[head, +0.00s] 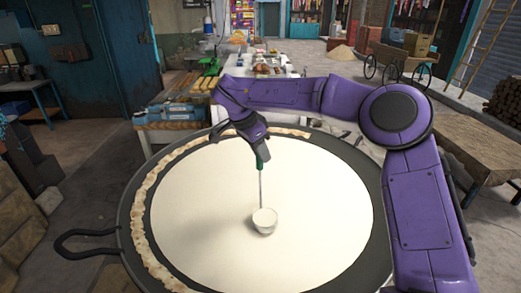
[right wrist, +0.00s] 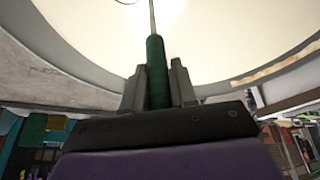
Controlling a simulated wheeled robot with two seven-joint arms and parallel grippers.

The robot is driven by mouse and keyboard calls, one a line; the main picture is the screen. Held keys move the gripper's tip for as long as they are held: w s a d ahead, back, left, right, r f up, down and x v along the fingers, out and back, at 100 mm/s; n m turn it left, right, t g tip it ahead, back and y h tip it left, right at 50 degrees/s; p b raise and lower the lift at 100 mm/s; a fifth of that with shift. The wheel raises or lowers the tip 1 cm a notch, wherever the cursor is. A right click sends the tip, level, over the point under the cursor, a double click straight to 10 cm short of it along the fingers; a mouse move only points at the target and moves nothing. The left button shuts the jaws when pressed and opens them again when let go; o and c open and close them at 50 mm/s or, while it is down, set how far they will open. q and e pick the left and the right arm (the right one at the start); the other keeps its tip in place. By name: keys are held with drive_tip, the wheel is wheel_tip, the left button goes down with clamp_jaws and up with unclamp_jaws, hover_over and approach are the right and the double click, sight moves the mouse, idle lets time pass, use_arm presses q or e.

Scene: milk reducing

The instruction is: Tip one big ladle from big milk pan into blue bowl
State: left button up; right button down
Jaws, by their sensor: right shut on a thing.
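The big milk pan (head: 136,247) is a wide dark round pan full of cream-white milk (head: 200,200), with a tan crust along its left and far rim. My right gripper (head: 260,150) is over the far middle of the pan, shut on the green handle of the ladle (head: 264,220). The handle (right wrist: 156,75) stands between the two fingers in the right wrist view. The ladle hangs nearly upright, its pale cup low over the milk; I cannot tell whether it touches the surface. The cup's inside looks white. I cannot make out the blue bowl. My left gripper is not in view.
Beyond the pan is a long table with a blue item (head: 172,113), a green tray (head: 208,68) and food. The pan's loop handle (head: 75,245) sticks out left. A wooden table (head: 485,150) and a cart (head: 395,55) stand at right.

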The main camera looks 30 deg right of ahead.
drive_tip(key=shift+r+p, duration=1.6)
drive_tip(key=shift+r, duration=0.1)
drive_tip(key=shift+r+p, duration=0.55)
drive_tip(key=shift+r, duration=0.45)
drive_tip(key=shift+w+f, duration=0.1)
drive_tip(key=w, duration=0.1)
drive_tip(key=w+g, duration=0.1)
drive_tip(key=w, duration=0.1)
drive_tip(key=w+f+n+g, duration=0.1)
drive_tip(key=w, duration=0.1)
drive_tip(key=shift+d, duration=0.1)
